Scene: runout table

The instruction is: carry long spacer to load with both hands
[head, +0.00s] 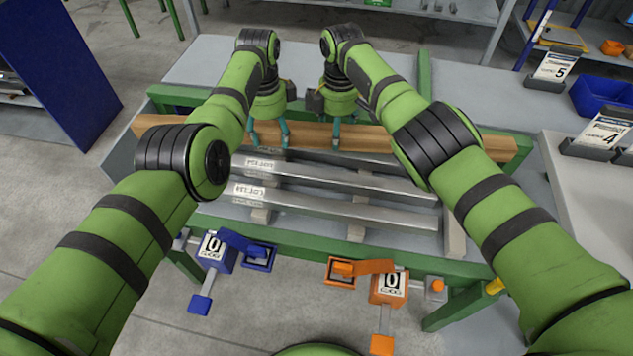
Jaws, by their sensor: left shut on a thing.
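A long wooden spacer (430,141) lies crosswise along the far side of the load, a set of grey metal bars (335,205) with white labels. My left gripper (270,140) is shut on the spacer left of its middle. My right gripper (336,138) is at the spacer a short way to the right, with its fingers pointing down. How far its jaws are closed is hard to see. I cannot tell whether the spacer touches anything beneath it. My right forearm hides part of the bars' right ends.
The bars rest on short light blocks (453,235) on a green-framed table (345,248). Blue (213,255) and orange (388,285) clamp-like devices sit at its front edge. Numbered signs (602,130) and a blue bin (603,95) stand on the right bench.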

